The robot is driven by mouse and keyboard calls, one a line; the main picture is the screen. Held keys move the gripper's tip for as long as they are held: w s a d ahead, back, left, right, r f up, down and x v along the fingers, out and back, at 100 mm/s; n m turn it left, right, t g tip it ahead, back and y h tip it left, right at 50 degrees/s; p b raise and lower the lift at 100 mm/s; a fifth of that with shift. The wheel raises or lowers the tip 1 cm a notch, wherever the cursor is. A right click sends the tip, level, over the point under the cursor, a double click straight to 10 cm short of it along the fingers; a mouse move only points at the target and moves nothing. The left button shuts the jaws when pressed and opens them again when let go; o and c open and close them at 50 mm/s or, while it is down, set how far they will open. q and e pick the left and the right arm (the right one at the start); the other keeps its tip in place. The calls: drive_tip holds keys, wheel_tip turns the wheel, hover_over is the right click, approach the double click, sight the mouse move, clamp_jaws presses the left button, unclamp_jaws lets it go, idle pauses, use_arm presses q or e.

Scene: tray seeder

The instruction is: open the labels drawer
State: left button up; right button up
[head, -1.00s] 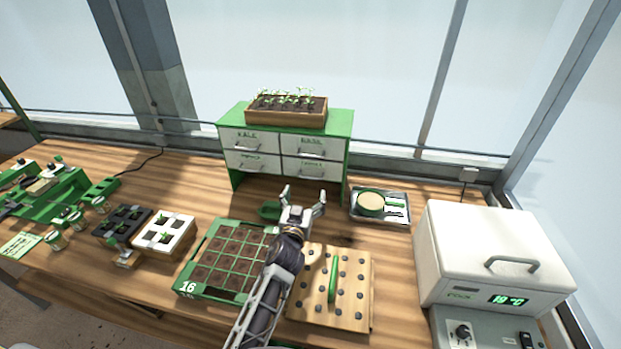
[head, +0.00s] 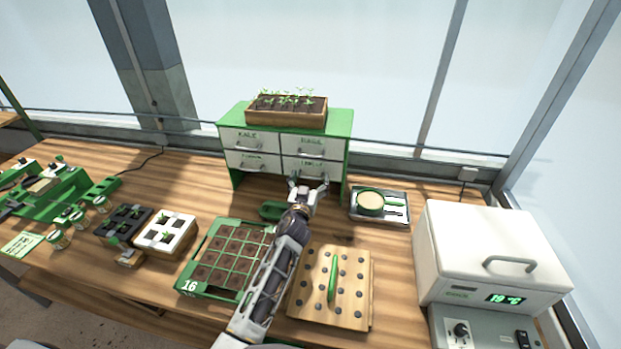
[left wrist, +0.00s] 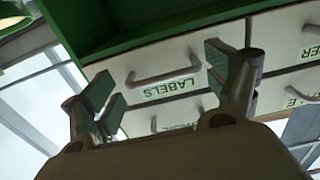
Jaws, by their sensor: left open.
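The labels drawer (head: 291,166) is the lower right drawer of a green cabinet with white fronts, and it looks shut. The left wrist view shows its front upside down, with the word LABELS and a grey bar handle (left wrist: 165,70). My left gripper (head: 308,184) is open in front of this drawer, and its fingers partly cover the front in the head view. In the left wrist view its two fingers (left wrist: 160,82) stand on either side of the handle. I cannot tell whether they touch it. My right gripper is not in view.
A wooden planter of seedlings (head: 287,121) stands on the cabinet. Below my left arm are a green cell tray (head: 197,287) and a pegged wooden board (head: 352,311). A metal tray (head: 397,219) lies right of the gripper. A white lidded box (head: 470,240) stands farther right.

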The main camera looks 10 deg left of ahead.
use_arm(q)
drive_tip(key=shift+w, duration=0.65)
drive_tip(key=c, duration=1.4)
